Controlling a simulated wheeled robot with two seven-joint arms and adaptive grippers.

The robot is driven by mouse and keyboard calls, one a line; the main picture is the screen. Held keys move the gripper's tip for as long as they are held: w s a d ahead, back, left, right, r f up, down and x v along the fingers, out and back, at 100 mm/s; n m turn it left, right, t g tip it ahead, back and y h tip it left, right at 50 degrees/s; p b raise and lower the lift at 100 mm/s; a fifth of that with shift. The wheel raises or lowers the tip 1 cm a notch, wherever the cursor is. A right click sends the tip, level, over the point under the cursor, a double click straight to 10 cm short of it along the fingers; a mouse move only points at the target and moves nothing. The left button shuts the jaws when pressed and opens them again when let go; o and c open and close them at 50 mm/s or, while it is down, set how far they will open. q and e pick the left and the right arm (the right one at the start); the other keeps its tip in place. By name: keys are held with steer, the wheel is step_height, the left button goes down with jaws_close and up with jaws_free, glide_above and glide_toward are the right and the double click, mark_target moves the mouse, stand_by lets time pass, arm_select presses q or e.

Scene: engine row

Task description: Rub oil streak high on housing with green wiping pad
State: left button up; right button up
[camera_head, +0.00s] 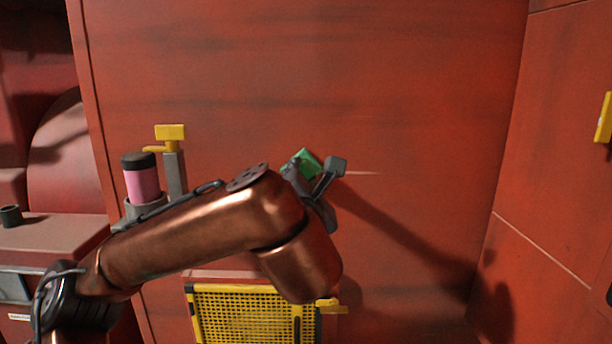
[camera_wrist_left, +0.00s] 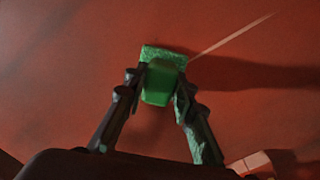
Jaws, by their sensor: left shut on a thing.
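My left gripper (camera_head: 314,178) is shut on the green wiping pad (camera_head: 306,160), which also shows in the left wrist view (camera_wrist_left: 163,55). The pad is at, or very close to, the red housing wall (camera_head: 330,80); I cannot tell whether it touches. A thin pale streak (camera_head: 362,173) runs on the wall just right of the gripper. In the left wrist view the streak (camera_wrist_left: 232,35) slants up and right from near the pad. Part of the pad is hidden by the fingers. My right gripper is not in view.
A yellow mesh guard (camera_head: 250,315) is low on the wall, below my left arm. A pink cylinder with a black cap (camera_head: 142,180) and a yellow-topped grey post (camera_head: 173,160) stand at left. A yellow part (camera_head: 605,118) is on the right wall. The upper wall is clear.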

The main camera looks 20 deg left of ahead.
arm_select(q)
steer(key=shift+b+v, duration=0.55)
steer(key=shift+v, duration=2.25)
steer(key=shift+v, duration=1.5)
